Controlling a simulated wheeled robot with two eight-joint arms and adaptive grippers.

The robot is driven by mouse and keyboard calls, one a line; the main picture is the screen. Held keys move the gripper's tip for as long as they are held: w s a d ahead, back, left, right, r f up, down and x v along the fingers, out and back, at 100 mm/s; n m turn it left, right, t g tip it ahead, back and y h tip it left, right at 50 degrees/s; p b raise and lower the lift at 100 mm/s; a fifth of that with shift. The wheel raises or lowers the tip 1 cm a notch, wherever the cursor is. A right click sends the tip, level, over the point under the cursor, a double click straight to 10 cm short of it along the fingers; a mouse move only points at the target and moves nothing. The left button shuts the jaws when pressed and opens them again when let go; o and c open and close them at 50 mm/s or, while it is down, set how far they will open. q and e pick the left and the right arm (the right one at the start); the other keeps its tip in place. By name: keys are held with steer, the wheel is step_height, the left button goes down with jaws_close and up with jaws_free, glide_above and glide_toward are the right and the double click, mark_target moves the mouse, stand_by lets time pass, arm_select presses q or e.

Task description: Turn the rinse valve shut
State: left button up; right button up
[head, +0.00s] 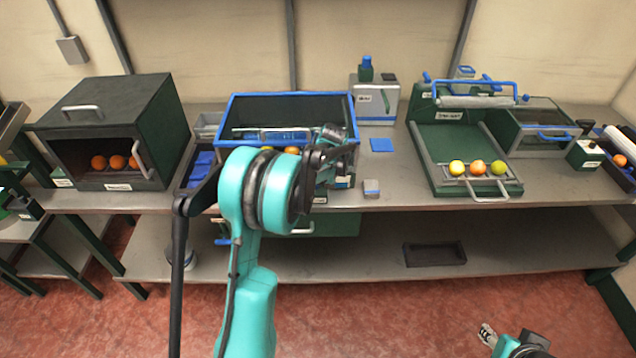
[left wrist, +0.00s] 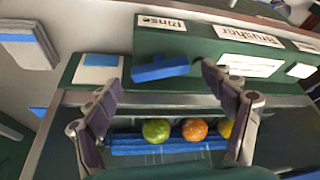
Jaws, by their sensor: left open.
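A blue bar-shaped handle (left wrist: 165,68) sits on the green panel in the left wrist view, below the upside-down "Rinse" label (left wrist: 160,22) and beside the "Brusher" label (left wrist: 248,33). It looks like the rinse valve's handle and lies nearly crosswise, slightly tilted. My left gripper (left wrist: 160,77) is open, its fingertips on either side of the handle, with no visible grip. In the head view my left gripper (head: 326,142) is over the front right of the blue-framed washing box (head: 236,108); my arm hides the valve there. My right gripper (head: 488,336) is at the bottom edge, low and away from the bench.
Green, orange and yellow fruit (left wrist: 195,130) lie by a blue bar inside the box. A grey-and-blue block (head: 371,187) stands right of the box. A green tray stand (head: 450,140) with three fruits is further right. A dark cabinet (head: 160,110) stands at left.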

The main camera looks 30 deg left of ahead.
arm_select(q)
steer(key=shift+w+a+f, duration=0.15)
steer(key=shift+a+f, duration=0.05)
steer(key=shift+f, duration=0.35)
steer(key=shift+c, duration=0.3)
steer(key=c, duration=1.1)
steer(key=shift+a+m+t+h, duration=0.1)
steer(key=shift+m+t+h, duration=0.2)
steer(key=shift+m, duration=0.85)
steer(key=shift+m+t+h, duration=0.2)
steer(key=shift+m+h, duration=0.2)
steer(key=shift+m, duration=0.75)
steer(key=o, duration=1.2)
steer(key=shift+c, duration=0.2)
